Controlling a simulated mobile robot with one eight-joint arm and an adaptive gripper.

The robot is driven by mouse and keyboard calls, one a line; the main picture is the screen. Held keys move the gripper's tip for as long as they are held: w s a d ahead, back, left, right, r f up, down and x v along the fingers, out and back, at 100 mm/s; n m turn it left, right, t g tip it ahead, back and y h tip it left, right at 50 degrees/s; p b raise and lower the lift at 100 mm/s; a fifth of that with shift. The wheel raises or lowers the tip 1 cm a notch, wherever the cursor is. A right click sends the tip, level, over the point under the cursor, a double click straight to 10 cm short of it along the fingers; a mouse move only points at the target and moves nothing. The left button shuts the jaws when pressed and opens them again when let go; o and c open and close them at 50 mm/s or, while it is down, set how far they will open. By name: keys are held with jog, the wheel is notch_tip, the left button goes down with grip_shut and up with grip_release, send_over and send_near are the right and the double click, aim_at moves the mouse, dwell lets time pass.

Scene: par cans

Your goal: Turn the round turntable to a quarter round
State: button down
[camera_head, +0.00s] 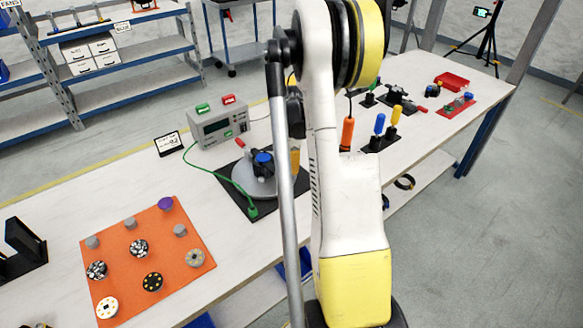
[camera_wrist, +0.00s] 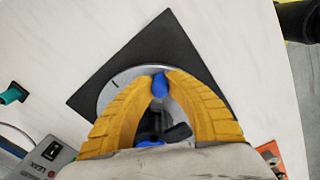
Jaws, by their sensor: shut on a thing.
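The round grey turntable (camera_head: 241,180) lies on a black square base (camera_head: 228,186) in the middle of the bench. A dark fixture with a blue part (camera_head: 263,158) stands on it. In the wrist view the turntable (camera_wrist: 108,98) shows a dark mark near its rim, and the black base (camera_wrist: 150,45) surrounds it. My gripper's yellow fingers (camera_wrist: 160,76) converge at the tips around a small blue piece (camera_wrist: 160,86) over the turntable. Another blue part (camera_wrist: 151,144) and dark parts show between the fingers. In the head view my arm hides most of the gripper.
A grey meter box (camera_head: 219,126) and a small display (camera_head: 169,144) stand behind the turntable. A green cable (camera_head: 215,172) runs to its base. An orange mat (camera_head: 180,219) with several small round pieces lies front left. Upright orange, blue and yellow tools (camera_head: 379,124) stand right.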

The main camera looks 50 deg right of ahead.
jog(key=c, duration=1.3)
grip_release()
notch_tip(320, 180, up, 12)
jog(key=shift+s, duration=0.1)
